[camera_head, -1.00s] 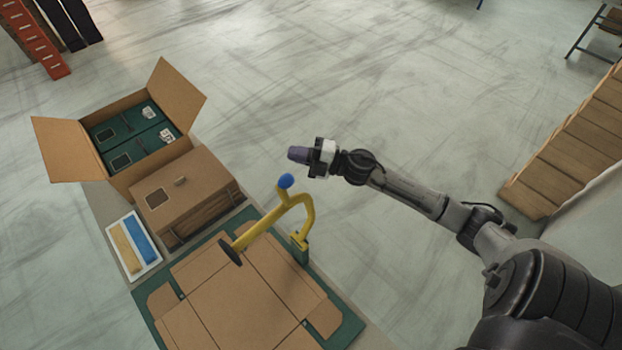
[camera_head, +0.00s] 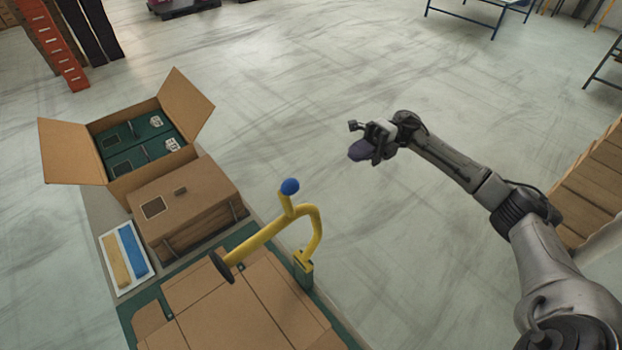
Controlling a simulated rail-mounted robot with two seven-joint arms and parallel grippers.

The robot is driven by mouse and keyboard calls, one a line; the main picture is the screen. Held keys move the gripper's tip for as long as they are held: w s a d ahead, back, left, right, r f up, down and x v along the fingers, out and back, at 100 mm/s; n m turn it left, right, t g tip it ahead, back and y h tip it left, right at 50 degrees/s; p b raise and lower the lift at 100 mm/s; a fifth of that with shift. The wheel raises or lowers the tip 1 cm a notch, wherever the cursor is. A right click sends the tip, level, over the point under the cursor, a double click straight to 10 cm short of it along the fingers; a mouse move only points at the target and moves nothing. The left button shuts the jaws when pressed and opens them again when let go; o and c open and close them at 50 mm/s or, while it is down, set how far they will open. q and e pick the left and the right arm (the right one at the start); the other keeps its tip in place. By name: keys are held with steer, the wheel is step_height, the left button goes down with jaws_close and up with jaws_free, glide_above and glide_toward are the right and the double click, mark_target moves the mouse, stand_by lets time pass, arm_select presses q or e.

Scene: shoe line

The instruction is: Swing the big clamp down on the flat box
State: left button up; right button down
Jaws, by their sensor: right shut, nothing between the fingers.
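The big clamp (camera_head: 262,239) is a yellow bent tube with a blue ball knob (camera_head: 289,187) on top and a dark round pad (camera_head: 221,267) at its left end. Its foot stands on a green base at the right side of the flat box (camera_head: 245,307). The flat box is an unfolded brown cardboard blank on a green board. The clamp's arm reaches over the blank; I cannot tell whether the pad touches it. My right gripper (camera_head: 358,151) is shut and empty, up and to the right of the blue knob, apart from it. My left gripper is not in view.
Left of the clamp stand a closed brown box (camera_head: 190,197), an open carton (camera_head: 72,154) holding green boxes, and a white tray (camera_head: 107,247) with yellow and blue pieces. Brown slatted boards (camera_head: 590,190) lie at the right. Open floor surrounds my right gripper.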

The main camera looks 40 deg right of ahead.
stand_by(0.3)
steer(key=p, duration=0.4)
glide_toward(298, 183)
steer(key=w+a, duration=0.1)
steer(key=a, duration=0.5)
steer(key=shift+w+a+f, duration=0.25)
steer(key=shift+a, duration=0.2)
